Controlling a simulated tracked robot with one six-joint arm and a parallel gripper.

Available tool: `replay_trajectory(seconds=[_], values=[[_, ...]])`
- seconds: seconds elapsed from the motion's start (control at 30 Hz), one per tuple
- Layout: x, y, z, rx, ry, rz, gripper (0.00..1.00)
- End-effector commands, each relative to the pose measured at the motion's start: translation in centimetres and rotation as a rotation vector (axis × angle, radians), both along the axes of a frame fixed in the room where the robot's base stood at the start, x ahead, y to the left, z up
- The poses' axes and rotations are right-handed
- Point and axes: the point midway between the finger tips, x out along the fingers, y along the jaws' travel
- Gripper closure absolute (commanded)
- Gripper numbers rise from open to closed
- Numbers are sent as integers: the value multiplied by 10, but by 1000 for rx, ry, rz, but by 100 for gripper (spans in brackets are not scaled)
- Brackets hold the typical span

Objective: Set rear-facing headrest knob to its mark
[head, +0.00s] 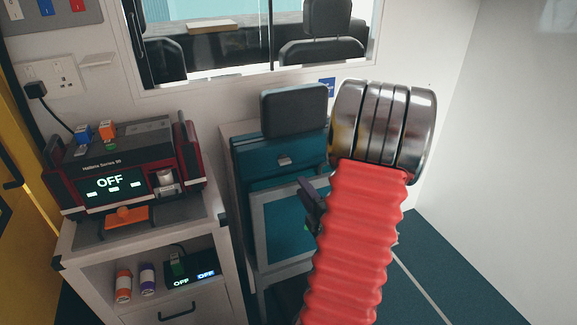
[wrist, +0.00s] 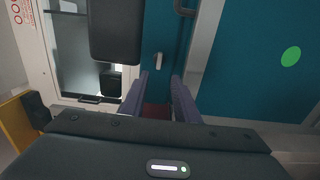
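The headrest (head: 293,108) is a dark pad above a teal seat back (head: 245,160); it also shows at the upper left of the wrist view (wrist: 115,30). The small pale knob (head: 284,160) sits on the teal back below the headrest. In the wrist view the knob (wrist: 158,61) lies beyond my fingertips, lined up with the gap between them, and looks elongated. My gripper (wrist: 159,78) is open, with two purple-grey fingers apart and nothing between them. In the head view my red arm hides most of the gripper (head: 312,205). I cannot make out the knob's mark.
A cabinet (head: 140,255) with a red and black device (head: 128,165) reading OFF stands left of the seat. A window (head: 250,35) is behind. A green disc (wrist: 291,57) shows on teal in the wrist view. Floor at right is clear.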

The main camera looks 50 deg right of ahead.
Motion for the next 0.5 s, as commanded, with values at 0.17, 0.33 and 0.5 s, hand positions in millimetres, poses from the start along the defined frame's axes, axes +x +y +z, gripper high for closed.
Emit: replay_trajectory(seconds=[0.17, 0.33, 0.5], values=[[19, -10, 0, -1, -1, 3, 72], [42, -23, 0, -2, -1, 2, 72], [65, -37, 1, -1, -2, 2, 72]])
